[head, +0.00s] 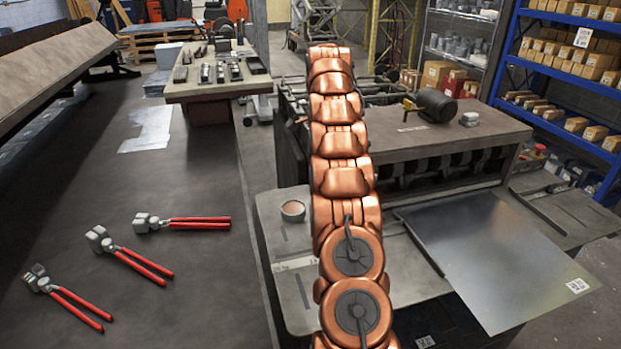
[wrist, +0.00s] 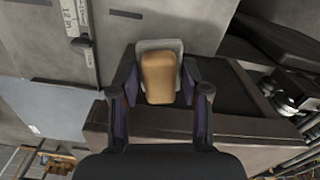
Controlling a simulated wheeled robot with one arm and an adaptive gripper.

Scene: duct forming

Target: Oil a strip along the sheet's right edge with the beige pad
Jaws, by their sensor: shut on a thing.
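The grey metal sheet (head: 480,250) lies flat at the right in the head view, with a white label near its right corner. A bluish-grey flat surface (wrist: 45,105) at the left of the wrist view looks like part of it. My gripper (wrist: 160,88) is shut on the beige pad (wrist: 159,72), which has a light grey backing, in the wrist view. The pad appears apart from the sheet. In the head view my copper arm hides the gripper and pad. A small round cup (head: 292,210) with a brownish inside stands left of the arm.
A bench machine (head: 450,145) with a dark cylinder (head: 437,103) on top stands behind the sheet. Three red-handled tools (head: 130,262) lie on the dark table at left. A ruler-like strip (wrist: 80,35) shows in the wrist view. Blue shelves (head: 565,75) stand at far right.

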